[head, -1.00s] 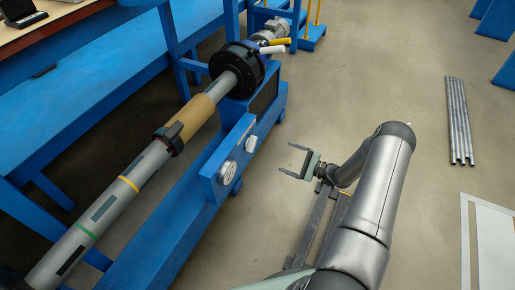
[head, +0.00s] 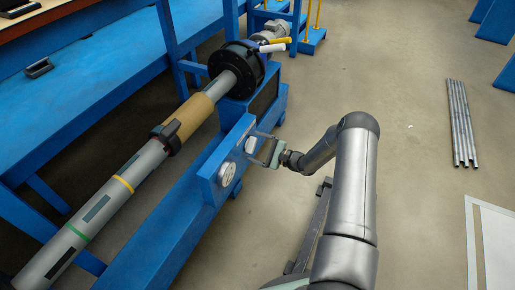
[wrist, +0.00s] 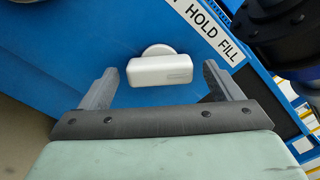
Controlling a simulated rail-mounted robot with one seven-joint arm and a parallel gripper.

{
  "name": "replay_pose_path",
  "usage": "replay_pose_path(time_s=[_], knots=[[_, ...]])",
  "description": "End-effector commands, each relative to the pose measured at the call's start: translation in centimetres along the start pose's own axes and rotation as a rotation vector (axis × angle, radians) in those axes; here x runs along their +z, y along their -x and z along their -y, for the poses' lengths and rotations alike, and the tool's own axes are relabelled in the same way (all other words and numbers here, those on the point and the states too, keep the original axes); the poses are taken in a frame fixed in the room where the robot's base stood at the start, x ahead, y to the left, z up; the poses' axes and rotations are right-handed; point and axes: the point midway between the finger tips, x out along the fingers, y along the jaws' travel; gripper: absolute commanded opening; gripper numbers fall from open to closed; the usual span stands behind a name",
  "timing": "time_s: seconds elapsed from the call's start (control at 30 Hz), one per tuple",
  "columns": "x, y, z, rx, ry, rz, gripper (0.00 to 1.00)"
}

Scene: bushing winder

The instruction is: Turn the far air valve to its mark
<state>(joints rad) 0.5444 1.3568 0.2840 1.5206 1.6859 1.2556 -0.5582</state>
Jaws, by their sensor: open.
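The far air valve (head: 250,146) is on the blue panel, partly hidden by my gripper (head: 253,144) in the head view. In the wrist view a white valve handle (wrist: 160,70) with a round base stands on the blue panel, its bar lying crosswise in the picture. My gripper (wrist: 160,76) is open there, one finger on each side of the handle. Gaps show between the fingers and the bar's ends. A white label strip (wrist: 216,35) reading "HOLD FILL" runs above right of the handle. The near valve (head: 228,173) is a round white dial nearer the camera.
A blue winder frame (head: 200,215) carries the panel. A long grey tube (head: 95,212) with a tan wrapped section runs beside it into a black chuck (head: 236,70). The floor to the right is mostly clear, with metal rods (head: 460,122) lying there.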

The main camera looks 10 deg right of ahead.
Motion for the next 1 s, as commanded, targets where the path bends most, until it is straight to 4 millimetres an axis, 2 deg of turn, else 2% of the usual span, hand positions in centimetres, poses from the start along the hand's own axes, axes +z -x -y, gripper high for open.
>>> replay_pose_path(time_s=[0.1,0.2,0.27,0.67,1.0], knots=[[0.02,0.01,0.02,0.000,0.000,0.000,0.83],[0.02,0.02,0.01,0.000,0.000,0.000,0.55],[0.02,0.03,0.02,0.000,0.000,0.000,0.41],[0.02,0.07,0.05,-0.001,-0.057,0.001,0.41],[0.00,0.13,0.07,-0.003,-0.303,0.000,0.41]])
